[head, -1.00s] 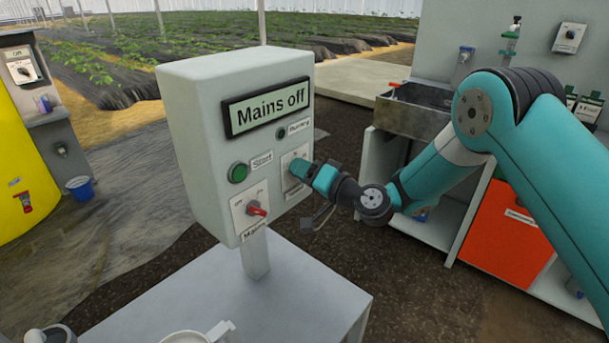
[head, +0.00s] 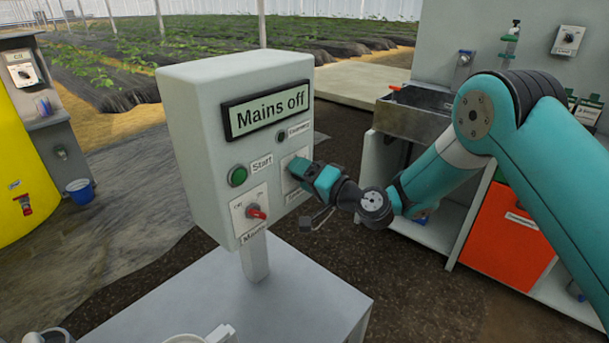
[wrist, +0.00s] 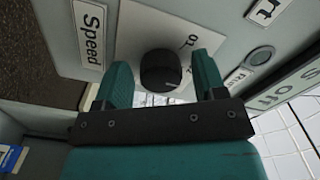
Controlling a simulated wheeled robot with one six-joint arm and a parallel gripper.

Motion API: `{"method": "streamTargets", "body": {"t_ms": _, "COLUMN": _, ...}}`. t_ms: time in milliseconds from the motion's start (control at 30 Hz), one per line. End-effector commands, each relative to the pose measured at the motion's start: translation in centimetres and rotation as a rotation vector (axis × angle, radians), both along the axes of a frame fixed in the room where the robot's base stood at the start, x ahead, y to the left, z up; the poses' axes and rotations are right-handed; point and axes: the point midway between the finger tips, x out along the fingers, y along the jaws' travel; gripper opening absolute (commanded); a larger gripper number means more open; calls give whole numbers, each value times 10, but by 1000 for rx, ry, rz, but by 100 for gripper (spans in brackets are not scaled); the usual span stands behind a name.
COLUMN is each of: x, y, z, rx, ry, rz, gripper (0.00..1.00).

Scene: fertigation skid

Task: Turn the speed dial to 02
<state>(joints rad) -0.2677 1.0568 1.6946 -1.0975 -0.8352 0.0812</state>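The speed dial is a dark round knob (wrist: 161,71) on a pale plate, with a "Speed" label (wrist: 90,33) beside it in the wrist view. My gripper (wrist: 163,80) has its teal fingers on either side of the knob, with a gap showing on both sides, so it is open around the knob and not clamped. In the head view my gripper (head: 298,170) is at the lower right of the panel face and hides the dial. Part of a scale marking shows beside the knob, too cropped and tilted to read surely. The dial's setting cannot be read.
The grey control box (head: 190,130) has a display (head: 267,108) reading "Mains off". A green start button (head: 237,176), a dark running lamp (head: 281,137) and a red mains switch (head: 256,212) share its face, left of and above my gripper. A pale table (head: 270,310) is below.

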Motion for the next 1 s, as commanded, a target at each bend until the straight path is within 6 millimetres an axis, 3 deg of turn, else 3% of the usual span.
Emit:
{"method": "streamTargets", "body": {"t_ms": 367, "x": -3, "y": -4, "z": -1, "rx": -1, "ry": 1, "rz": 0, "gripper": 67}}
{"method": "streamTargets", "body": {"t_ms": 533, "x": -19, "y": -26, "z": -4, "rx": 0, "ry": 2, "rz": -4, "gripper": 67}}
{"method": "streamTargets", "body": {"t_ms": 767, "x": -55, "y": -74, "z": -6, "rx": 2, "ry": 4, "rz": -6, "gripper": 67}}
{"method": "streamTargets", "body": {"t_ms": 1000, "x": -78, "y": -103, "z": -8, "rx": 1, "ry": -4, "rz": -4, "gripper": 67}}
